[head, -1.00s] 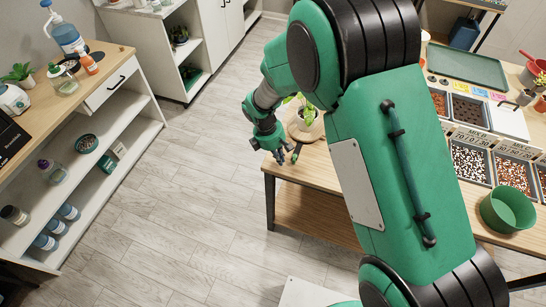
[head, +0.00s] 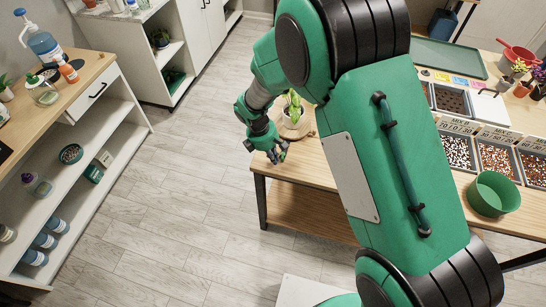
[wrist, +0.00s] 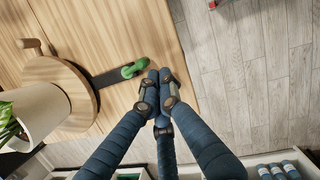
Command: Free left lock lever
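The left lock lever (wrist: 134,68) has a green end on a dark bar. The bar reaches from a round wooden turntable (wrist: 72,92) to near the table edge in the wrist view. My gripper (wrist: 159,77) has its blue-grey fingers drawn close together, with the tips just right of the lever's green end. Whether they touch it I cannot tell. In the head view my gripper (head: 267,151) hangs at the near left corner of the wooden table, and the fingertips are small there. A pale pot (head: 296,118) with a green plant stands behind it, partly hidden by my arm.
The wooden table (head: 315,166) carries soil bins (head: 457,152), a green bowl (head: 493,194) and a green tray (head: 450,57). A shelf unit (head: 110,125) with bottles stands at the left. Open floor (head: 180,215) lies between them.

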